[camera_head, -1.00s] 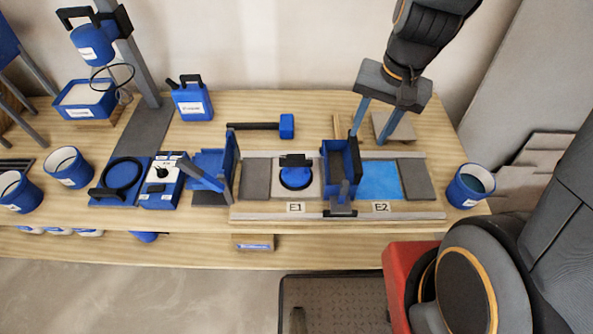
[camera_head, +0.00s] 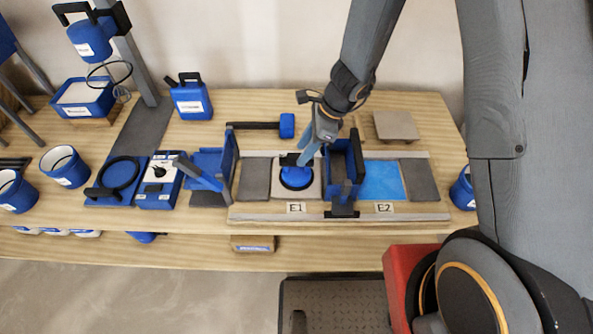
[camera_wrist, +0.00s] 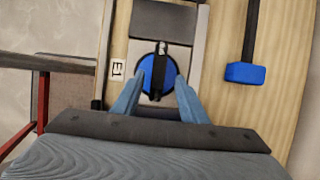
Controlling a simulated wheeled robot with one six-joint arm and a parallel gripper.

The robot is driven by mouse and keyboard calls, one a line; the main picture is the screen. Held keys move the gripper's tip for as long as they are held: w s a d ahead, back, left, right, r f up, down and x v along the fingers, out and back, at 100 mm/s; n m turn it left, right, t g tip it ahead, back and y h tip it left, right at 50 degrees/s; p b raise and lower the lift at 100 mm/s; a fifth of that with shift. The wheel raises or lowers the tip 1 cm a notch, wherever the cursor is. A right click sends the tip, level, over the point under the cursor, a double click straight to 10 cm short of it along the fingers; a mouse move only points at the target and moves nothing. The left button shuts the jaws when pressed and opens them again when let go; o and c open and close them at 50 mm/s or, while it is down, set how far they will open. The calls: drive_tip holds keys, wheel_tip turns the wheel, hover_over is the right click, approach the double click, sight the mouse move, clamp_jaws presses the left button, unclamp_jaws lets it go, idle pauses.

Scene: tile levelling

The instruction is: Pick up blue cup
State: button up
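A round blue suction cup (camera_head: 296,181) with a black handle sits on the light tile at E1. It also shows in the wrist view (camera_wrist: 146,75), just ahead of my fingertips. My gripper (camera_head: 308,160) is above and beside its handle, pointing down. In the wrist view my gripper (camera_wrist: 158,90) is open, its two blue-grey fingers apart with the cup between and beyond them. Nothing is held. I cannot tell how far above the cup the fingertips are. Blue tub-like cups with white labels stand at the far left (camera_head: 64,167) and the right end (camera_head: 462,189), the latter partly hidden by my arm.
A blue box-shaped holder (camera_head: 343,168) stands close right of the suction cup. A bright blue tile (camera_head: 382,181) lies at E2. A blue mallet (camera_head: 287,126) and a beige tile (camera_head: 396,125) lie behind. A blue bracket (camera_head: 212,165) stands at the left.

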drive_tip(key=x, duration=0.2)
drive_tip(key=p+x, duration=0.1)
drive_tip(key=x, duration=0.1)
drive_tip(key=shift+s, duration=0.25)
drive_tip(key=shift+a+f, duration=0.25)
drive_tip(key=shift+f, duration=0.35)
clamp_jaws()
